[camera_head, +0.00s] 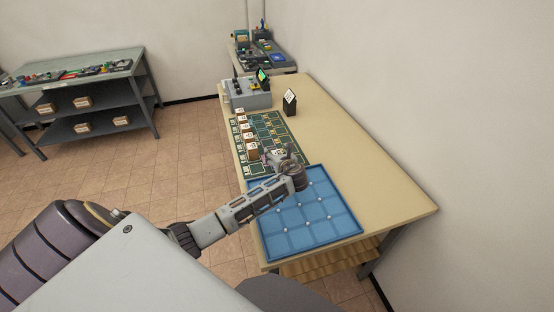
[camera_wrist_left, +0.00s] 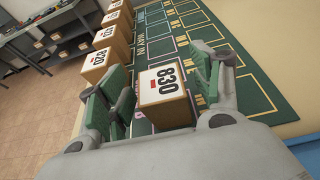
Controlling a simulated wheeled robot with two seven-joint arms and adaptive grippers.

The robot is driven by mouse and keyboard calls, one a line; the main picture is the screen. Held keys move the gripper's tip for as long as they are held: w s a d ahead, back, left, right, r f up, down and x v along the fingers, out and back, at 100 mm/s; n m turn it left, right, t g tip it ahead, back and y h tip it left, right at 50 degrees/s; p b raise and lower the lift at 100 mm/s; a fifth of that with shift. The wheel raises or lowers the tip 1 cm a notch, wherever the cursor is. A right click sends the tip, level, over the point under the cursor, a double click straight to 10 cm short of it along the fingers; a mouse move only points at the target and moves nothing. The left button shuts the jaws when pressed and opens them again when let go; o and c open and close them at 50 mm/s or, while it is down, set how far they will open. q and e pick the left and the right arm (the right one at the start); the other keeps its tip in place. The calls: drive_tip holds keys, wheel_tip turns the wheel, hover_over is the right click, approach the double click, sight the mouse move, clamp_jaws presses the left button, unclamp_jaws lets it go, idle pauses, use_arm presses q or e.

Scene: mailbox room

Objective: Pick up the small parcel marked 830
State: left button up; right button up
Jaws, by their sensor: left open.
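The small parcel marked 830 (camera_wrist_left: 163,102) is a brown box with a white label on top, in the middle of the left wrist view. It sits between the two green-padded fingers of my left gripper (camera_wrist_left: 160,88), which is open around it. Gaps show beside the parcel, and whether either finger touches it is unclear. In the head view my left gripper (camera_head: 283,157) is over the near end of the green mat (camera_head: 284,142) and largely hides the parcel. My right gripper is not in view.
Several similar parcels stand in a row along the mat's left edge, including one marked 820 (camera_wrist_left: 99,64). A blue gridded tray (camera_head: 331,237) lies on the table in front of the mat. A grey device (camera_head: 248,97) and a small black sign (camera_head: 290,104) stand behind it.

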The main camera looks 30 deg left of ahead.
sight(277, 153)
use_arm(q)
drive_tip(key=shift+c, duration=0.2)
drive_tip(key=c, duration=1.1)
drive_tip(key=shift+r, duration=5.05)
